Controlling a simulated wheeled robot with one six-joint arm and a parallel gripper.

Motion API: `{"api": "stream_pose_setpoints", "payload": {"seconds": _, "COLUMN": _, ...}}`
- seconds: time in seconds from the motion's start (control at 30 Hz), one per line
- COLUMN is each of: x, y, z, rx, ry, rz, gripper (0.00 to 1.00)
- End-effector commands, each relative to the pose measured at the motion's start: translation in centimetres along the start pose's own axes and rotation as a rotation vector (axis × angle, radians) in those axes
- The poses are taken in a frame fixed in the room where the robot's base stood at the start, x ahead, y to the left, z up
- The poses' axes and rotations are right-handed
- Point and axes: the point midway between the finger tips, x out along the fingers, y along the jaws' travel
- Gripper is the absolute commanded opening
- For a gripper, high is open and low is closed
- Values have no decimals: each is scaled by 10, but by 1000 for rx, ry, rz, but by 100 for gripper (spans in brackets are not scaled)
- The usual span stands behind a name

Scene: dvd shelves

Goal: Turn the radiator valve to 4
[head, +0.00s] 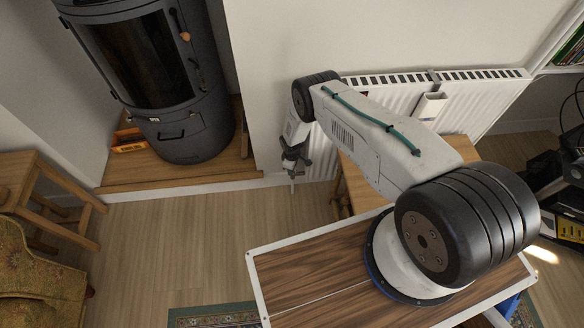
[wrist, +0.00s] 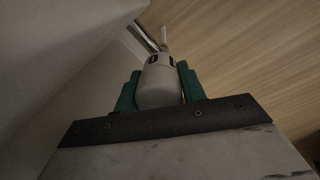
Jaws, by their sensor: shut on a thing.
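The radiator valve (wrist: 160,84) is a pale grey, rounded knob in the middle of the wrist view, with dark marks near its far end. My gripper (wrist: 157,82) has its two green fingers on either side of the knob and is shut on it. No number on the valve can be read. In the head view my gripper (head: 293,160) is low by the wall at the left end of the white radiator (head: 480,98). The knob cannot be made out there.
A thin pale pipe (wrist: 164,40) shows beyond the valve. A wooden table (head: 356,186) stands in front of the radiator, close to my arm. A black stove (head: 165,80) is on a wooden platform at left. Wooden floor (head: 190,225) is clear below my gripper.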

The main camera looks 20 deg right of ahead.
Motion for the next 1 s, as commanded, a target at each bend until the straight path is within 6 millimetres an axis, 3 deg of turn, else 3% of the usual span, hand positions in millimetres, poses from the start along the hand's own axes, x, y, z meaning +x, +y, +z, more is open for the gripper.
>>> {"api": "stream_pose_setpoints", "payload": {"seconds": 0.33, "x": 0, "y": 0, "z": 0, "rx": -2, "ry": 1, "rz": 1, "gripper": 18}}
{"api": "stream_pose_setpoints", "payload": {"seconds": 0.37, "x": 0, "y": 0, "z": 0, "rx": -2, "ry": 1, "rz": 1, "gripper": 43}}
{"api": "stream_pose_setpoints", "payload": {"seconds": 0.43, "x": 0, "y": 0, "z": 0, "rx": -2, "ry": 1, "rz": 1, "gripper": 62}}
{"api": "stream_pose_setpoints", "payload": {"seconds": 0.77, "x": -2, "y": 1, "z": 0, "rx": -1, "ry": 1, "rz": 1, "gripper": 62}}
{"api": "stream_pose_setpoints", "payload": {"seconds": 1.0, "x": -32, "y": 2, "z": -1, "rx": -2, "ry": 2, "rz": 2, "gripper": 62}}
